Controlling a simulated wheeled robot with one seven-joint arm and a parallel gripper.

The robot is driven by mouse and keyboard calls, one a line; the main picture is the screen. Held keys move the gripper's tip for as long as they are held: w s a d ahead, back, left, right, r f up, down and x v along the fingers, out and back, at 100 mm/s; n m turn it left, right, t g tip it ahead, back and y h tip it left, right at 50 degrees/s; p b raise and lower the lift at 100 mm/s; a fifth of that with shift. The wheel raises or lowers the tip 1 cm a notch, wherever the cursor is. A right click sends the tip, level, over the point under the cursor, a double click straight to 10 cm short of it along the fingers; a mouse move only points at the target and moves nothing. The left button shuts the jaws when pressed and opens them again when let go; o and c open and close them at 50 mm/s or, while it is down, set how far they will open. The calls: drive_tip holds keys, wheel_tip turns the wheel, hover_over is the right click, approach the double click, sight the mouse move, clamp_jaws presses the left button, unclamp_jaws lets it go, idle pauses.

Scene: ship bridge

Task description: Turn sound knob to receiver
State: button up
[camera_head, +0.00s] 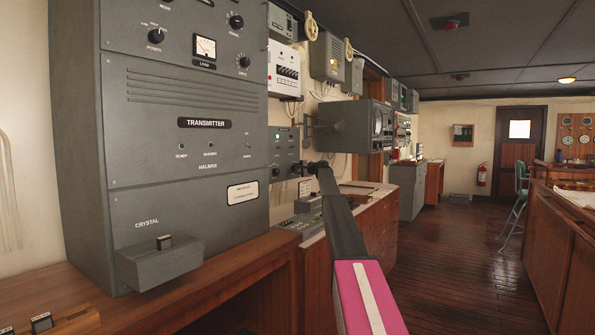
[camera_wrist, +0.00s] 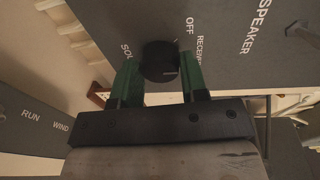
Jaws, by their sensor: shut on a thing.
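The sound knob (camera_wrist: 160,60) is a round black knob on a dark grey panel (camera_wrist: 225,62) in the wrist view. Beside it are the partly covered label starting "SOU" and the words "OFF" and "RECEIV", cut off by a finger. A small pale mark shows on the knob's lower right; which label it points to I cannot tell. My gripper (camera_wrist: 159,74) has its two green fingers on either side of the knob, shut on it. In the head view my arm reaches away past the transmitter cabinet, and the knob cannot be made out.
The large grey transmitter cabinet (camera_head: 190,125) stands at left on a wooden desk (camera_head: 215,275). Grey equipment boxes (camera_head: 350,127) line the wall beyond it. A wooden counter (camera_head: 560,235) is at right. The plank floor (camera_head: 460,260) between is clear. The wrist view shows a "SPEAKER" label near the knob.

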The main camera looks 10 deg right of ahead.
drive_tip(key=o, duration=0.9)
drive_tip(key=shift+s+d, duration=0.1)
drive_tip(key=v, duration=1)
drive_tip(key=shift+s+d, duration=0.2)
drive_tip(key=shift+s, duration=0.05)
